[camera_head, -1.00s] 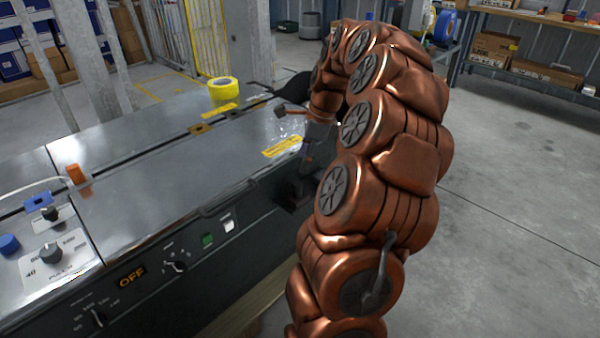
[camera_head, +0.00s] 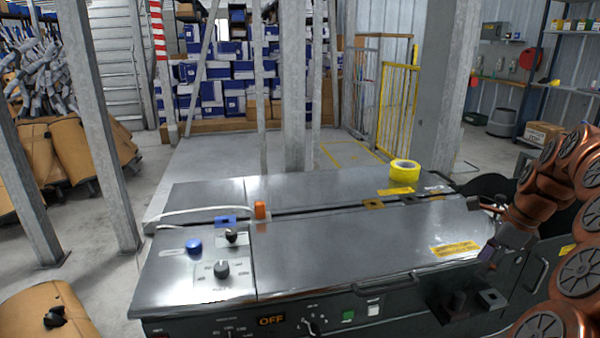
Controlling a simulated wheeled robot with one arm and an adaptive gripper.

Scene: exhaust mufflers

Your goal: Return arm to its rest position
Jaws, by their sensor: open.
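My copper-coloured arm (camera_head: 575,200) stands at the right edge of the head view, partly cut off by the frame. It bends over at the top, and its end hangs down on the left side. My gripper (camera_head: 488,256) is small and dark there, open, with nothing seen in it. It is beside the right end of the steel-topped machine (camera_head: 350,245), near a yellow label on the top. Whether it touches the machine cannot be told.
A yellow tape roll (camera_head: 404,171) sits on the machine's back right. Knobs and an orange piece (camera_head: 260,210) are at its left. A dark bracket (camera_head: 470,301) juts from the front right.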

